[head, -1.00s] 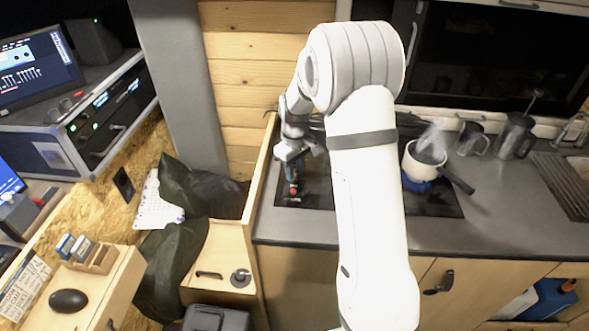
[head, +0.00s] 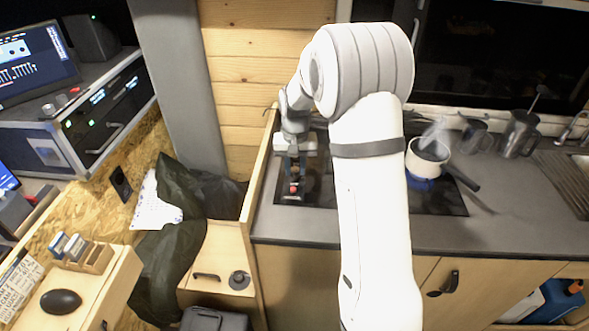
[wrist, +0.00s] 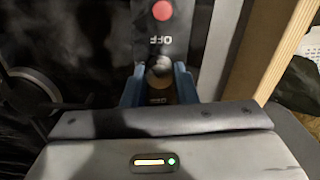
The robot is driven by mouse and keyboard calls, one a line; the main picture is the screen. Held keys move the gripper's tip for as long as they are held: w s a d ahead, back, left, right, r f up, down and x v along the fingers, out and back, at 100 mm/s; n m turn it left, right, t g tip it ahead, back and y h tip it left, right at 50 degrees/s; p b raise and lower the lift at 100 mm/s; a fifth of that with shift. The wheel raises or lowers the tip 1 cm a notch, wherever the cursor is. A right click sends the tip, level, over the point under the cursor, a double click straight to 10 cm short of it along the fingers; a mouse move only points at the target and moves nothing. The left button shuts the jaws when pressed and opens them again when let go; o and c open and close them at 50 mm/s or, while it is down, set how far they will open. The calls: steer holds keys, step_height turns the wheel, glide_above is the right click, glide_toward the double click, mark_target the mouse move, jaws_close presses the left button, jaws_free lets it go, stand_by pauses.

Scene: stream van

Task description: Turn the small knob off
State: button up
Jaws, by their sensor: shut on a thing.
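The small round knob (wrist: 158,72) shows in the wrist view on a dark control panel, with one "OFF" label above it and blurred lettering below it. My gripper (wrist: 158,84) has its two blue fingertips on either side of the knob and is shut on it. The fingers partly hide the knob's sides, and I cannot tell its setting. In the head view my gripper (head: 294,176) reaches down at the left front of the black cooktop (head: 440,203). A red round part (wrist: 162,10) sits beyond the knob on the same panel.
A steaming white pot (head: 428,157) with a dark handle stands on the cooktop's right side. A glass mug and a French press (head: 518,134) stand further right. A wooden side panel (head: 258,175) rises close to the left of my gripper.

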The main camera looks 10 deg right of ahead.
mark_target(295, 169)
steer(key=m+b, duration=0.1)
steer(key=m, duration=0.3)
steer(key=shift+m, duration=0.3)
steer(key=shift+m+b, duration=0.35)
steer(key=shift+m, duration=1.85)
steer(key=o, duration=1)
steer(key=shift+r, duration=0.1)
step_height(295, 169, up, 7)
steer(key=shift+r, duration=0.35)
